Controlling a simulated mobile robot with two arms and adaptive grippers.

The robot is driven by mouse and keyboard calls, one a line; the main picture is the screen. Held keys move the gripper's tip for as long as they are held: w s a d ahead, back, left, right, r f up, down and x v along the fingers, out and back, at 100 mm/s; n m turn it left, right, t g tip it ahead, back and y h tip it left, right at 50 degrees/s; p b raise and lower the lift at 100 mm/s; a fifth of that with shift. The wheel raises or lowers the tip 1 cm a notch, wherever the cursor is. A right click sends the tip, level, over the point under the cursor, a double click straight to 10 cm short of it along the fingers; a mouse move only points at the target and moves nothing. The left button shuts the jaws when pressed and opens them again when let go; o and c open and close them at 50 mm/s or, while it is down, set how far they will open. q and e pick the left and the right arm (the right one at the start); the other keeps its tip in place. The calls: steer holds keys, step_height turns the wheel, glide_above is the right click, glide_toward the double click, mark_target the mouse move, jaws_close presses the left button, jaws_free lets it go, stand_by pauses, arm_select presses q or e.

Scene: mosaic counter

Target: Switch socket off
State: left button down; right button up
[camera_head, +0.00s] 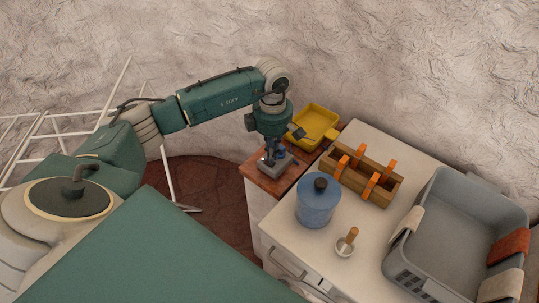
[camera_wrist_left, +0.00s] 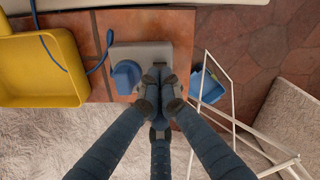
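The socket is a grey box on the tiled ledge, at the centre of the head view (camera_head: 279,168) and at the top middle of the left wrist view (camera_wrist_left: 183,52). A blue plug (camera_wrist_left: 126,77) sits on its left part in the wrist view. My left gripper (camera_head: 271,157) points down over the socket. In the wrist view its blue fingers (camera_wrist_left: 160,78) are drawn together with the tips over the box's lower middle, beside the plug. They hide that part of the box, so any switch there and contact cannot be made out. My right gripper is not in view.
A yellow container (camera_head: 315,125) stands behind the socket, with a blue cord (camera_wrist_left: 103,55) near it. A white wire rack (camera_head: 115,100) is left.

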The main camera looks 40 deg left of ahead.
arm_select(q)
steer(key=shift+r+p, duration=1.05)
steer(key=shift+r, duration=1.25)
steer(key=shift+s+f, duration=0.1)
